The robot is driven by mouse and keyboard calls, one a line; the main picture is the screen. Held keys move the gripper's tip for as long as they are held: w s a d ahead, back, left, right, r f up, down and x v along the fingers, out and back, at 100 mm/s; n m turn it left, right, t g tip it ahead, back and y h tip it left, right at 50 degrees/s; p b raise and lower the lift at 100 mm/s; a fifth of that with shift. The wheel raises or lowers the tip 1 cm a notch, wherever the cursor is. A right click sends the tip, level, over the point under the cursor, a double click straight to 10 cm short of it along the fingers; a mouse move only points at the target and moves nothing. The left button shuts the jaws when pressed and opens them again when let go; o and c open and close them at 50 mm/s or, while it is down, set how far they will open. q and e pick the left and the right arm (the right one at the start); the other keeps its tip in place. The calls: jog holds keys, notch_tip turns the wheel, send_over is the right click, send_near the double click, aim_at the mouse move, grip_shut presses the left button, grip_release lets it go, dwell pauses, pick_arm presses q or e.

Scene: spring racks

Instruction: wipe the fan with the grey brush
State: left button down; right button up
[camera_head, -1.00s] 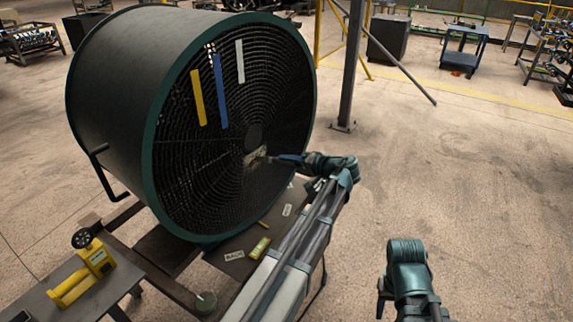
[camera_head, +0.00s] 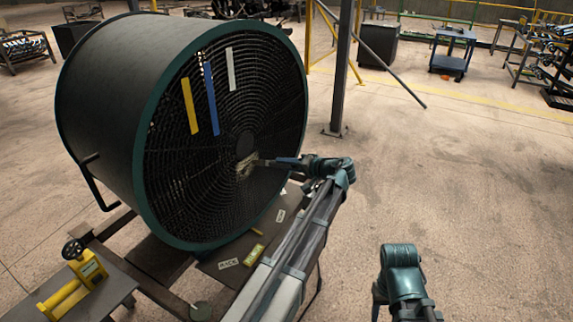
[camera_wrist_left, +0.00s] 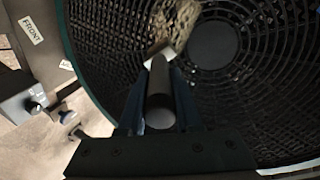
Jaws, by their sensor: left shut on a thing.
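The big fan (camera_head: 268,105) stands on a frame, a dark drum with a green rim and a black round grille. My left gripper (camera_head: 287,161) is in front of the grille, shut on the dark handle of the brush (camera_wrist_left: 160,100). The tan bristles (camera_wrist_left: 178,22) point at the grille beside the hub and appear to touch it. In the head view the bristle end of the brush (camera_head: 246,164) lies just below the hub. My right arm shows at the lower right; its jaws are not clearly visible.
Yellow (camera_head: 190,106), blue (camera_head: 211,99) and white (camera_head: 231,68) strips hang on the upper grille. A yellow device (camera_head: 85,266) sits on a bench at lower left. A dark post (camera_head: 343,75) stands right of the fan.

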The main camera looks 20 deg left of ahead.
pick_arm(q)
jog(key=shift+s+a, duration=0.15)
jog(key=shift+s, duration=0.5)
jog(key=shift+s+a, duration=0.15)
jog(key=shift+s, duration=0.45)
jog(key=shift+s+a, duration=0.15)
jog(key=shift+s, duration=0.6)
jog(key=shift+s+a, duration=0.15)
jog(key=shift+s, duration=0.55)
jog(key=s, duration=0.3)
jog(key=shift+a, duration=0.35)
jog(key=s+d, duration=0.1)
jog(key=d, duration=0.5)
jog(key=shift+s+d, duration=0.1)
jog(key=shift+s, duration=0.05)
